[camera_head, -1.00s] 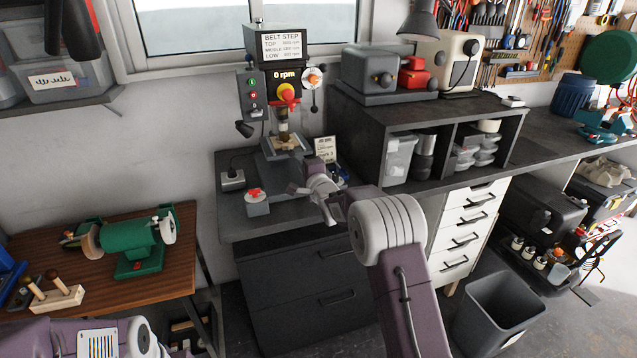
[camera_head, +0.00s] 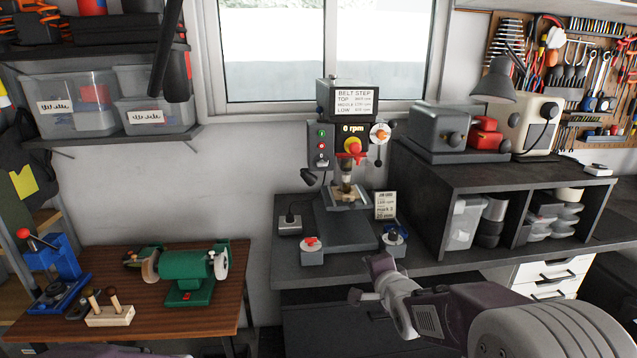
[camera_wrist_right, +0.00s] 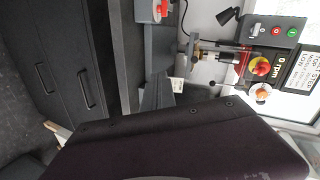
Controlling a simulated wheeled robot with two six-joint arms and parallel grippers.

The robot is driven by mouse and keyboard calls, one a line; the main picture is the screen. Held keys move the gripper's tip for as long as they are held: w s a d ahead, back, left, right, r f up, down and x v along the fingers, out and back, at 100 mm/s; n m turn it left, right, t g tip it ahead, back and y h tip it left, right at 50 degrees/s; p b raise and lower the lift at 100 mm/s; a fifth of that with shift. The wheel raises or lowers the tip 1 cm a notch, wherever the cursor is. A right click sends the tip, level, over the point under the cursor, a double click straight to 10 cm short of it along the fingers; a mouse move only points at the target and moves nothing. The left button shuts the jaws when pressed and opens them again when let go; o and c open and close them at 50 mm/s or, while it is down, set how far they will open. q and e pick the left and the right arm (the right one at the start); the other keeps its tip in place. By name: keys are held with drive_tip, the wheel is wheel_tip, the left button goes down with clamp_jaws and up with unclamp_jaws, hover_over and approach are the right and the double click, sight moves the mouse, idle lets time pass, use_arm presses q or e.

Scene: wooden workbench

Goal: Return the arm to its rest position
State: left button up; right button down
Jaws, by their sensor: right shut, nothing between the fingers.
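My right arm comes in from the lower right in the head view, with its purple and grey links large in front. Its gripper (camera_head: 368,282) is shut and empty, in front of the grey drill-press bench and apart from the things on it. In the right wrist view a dark purple link of mine fills the lower part, and the fingers cannot be made out. My left gripper is not in view; only a sliver of the left arm shows at the bottom left edge.
A drill press (camera_head: 348,150) stands on the bench, with a red-knobbed box (camera_head: 312,252) and a blue-handled part (camera_head: 394,238) near its front. A shelf unit (camera_head: 470,170) is at right. A green grinder (camera_head: 186,266) sits on the wooden table (camera_head: 215,318) at left.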

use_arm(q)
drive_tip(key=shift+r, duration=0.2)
use_arm(e)
drive_tip(key=s+f+n+g, duration=0.6)
drive_tip(key=s+f+n, duration=0.1)
drive_tip(key=s, duration=0.6)
drive_tip(key=s+f+n+g, duration=0.6)
drive_tip(key=s+f, duration=0.4)
drive_tip(key=s, duration=0.4)
drive_tip(key=shift+d+f+n+g+h, duration=0.15)
drive_tip(key=shift+d+n+g+h, duration=0.2)
drive_tip(key=shift+n, duration=0.25)
